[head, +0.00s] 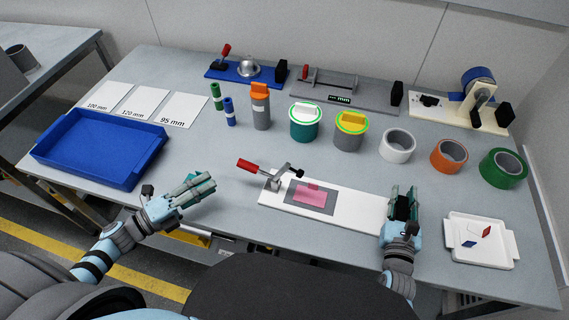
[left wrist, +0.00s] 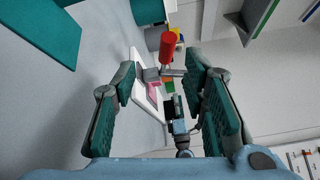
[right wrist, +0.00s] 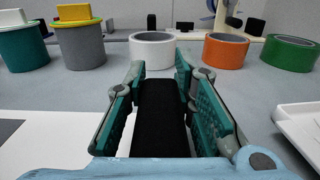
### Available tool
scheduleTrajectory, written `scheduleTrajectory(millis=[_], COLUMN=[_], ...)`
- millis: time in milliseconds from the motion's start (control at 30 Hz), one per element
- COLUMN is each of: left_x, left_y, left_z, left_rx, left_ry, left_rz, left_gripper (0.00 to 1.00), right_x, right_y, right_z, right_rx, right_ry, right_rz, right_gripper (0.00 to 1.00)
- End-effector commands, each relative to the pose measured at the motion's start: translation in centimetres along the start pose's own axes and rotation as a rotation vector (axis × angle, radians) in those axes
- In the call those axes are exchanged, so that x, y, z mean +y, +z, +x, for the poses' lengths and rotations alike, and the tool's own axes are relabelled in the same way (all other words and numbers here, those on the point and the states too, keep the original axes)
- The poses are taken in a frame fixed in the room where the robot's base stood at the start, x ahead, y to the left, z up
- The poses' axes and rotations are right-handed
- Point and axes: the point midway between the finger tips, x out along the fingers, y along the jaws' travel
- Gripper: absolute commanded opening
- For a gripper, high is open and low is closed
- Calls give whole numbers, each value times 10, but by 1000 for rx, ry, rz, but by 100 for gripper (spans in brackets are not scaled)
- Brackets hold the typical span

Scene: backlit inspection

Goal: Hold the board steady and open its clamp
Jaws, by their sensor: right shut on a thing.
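The white board (head: 349,219) lies on the table in front of me, with a grey patch and a pink piece (head: 311,195) on it. Its clamp (head: 277,180) stands at the left end. The red handle (head: 247,165) points left, and it also shows in the left wrist view (left wrist: 171,50). I cannot tell whether the clamp's black tip presses on anything. My left gripper (head: 205,185) is open and empty, left of the clamp and apart from it. My right gripper (head: 404,192) is shut on the black block (right wrist: 161,118) at the board's right end.
A blue tray (head: 58,158) stands at the left. A white tray (head: 482,258) with small pieces lies right of the board. Lidded pots, tape rolls and fixtures stand behind. The table between the blue tray and the clamp is clear.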

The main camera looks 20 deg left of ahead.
Motion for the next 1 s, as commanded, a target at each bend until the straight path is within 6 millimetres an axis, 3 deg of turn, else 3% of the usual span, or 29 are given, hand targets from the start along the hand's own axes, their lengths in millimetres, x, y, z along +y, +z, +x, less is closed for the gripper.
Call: scheduleTrajectory(millis=[167,400,600,900,1000], left_x=[-6,-9,-9,-9,-9], left_y=[-10,-11,-12,-13,-13], left_z=[15,75,114,121,121], left_rx=[33,28,29,30,30], left_ry=[-34,-36,-34,-31,-31], left_rz=[128,123,122,121,121], left_gripper=[40,40,40,40,27], right_x=[0,0,0,0,0], right_y=[-3,-2,-2,-2,-2], right_z=[-1,-1,-1,0,0], right_rx=[7,6,6,6,6], right_ry=[1,1,1,1,1], right_rz=[0,0,0,0,0], right_gripper=[0,0,0,0,0])
